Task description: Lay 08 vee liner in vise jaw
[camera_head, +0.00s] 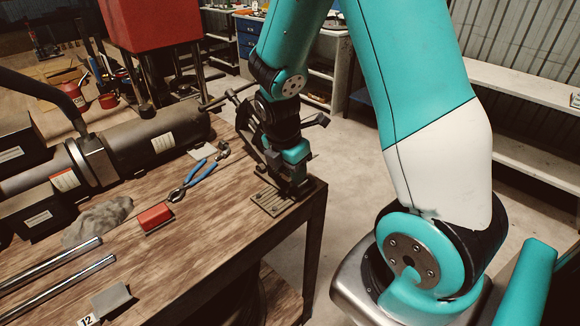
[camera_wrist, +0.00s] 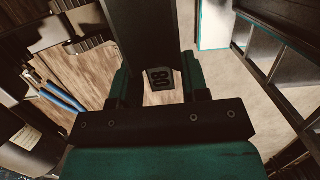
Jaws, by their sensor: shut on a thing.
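My gripper (camera_head: 292,172) is at the bench's right corner, over the dark vise, whose slotted base plate (camera_head: 272,203) shows below it. In the wrist view, a dark piece tagged 08, the 08 vee liner (camera_wrist: 161,78), lies between the fingers of my gripper (camera_wrist: 158,92), which are shut on it. In the head view the liner cannot be made out against the gripper and vise. The vise jaws are largely hidden there, so I cannot tell whether the liner touches them.
A grey liner tagged 12 (camera_head: 112,301) lies at the bench's front left, near two metal rods (camera_head: 60,270). A red block (camera_head: 155,217), grey rag (camera_head: 98,220) and blue-handled pliers (camera_head: 195,177) lie left of the vise. A large dark cylinder (camera_head: 150,143) lies behind them.

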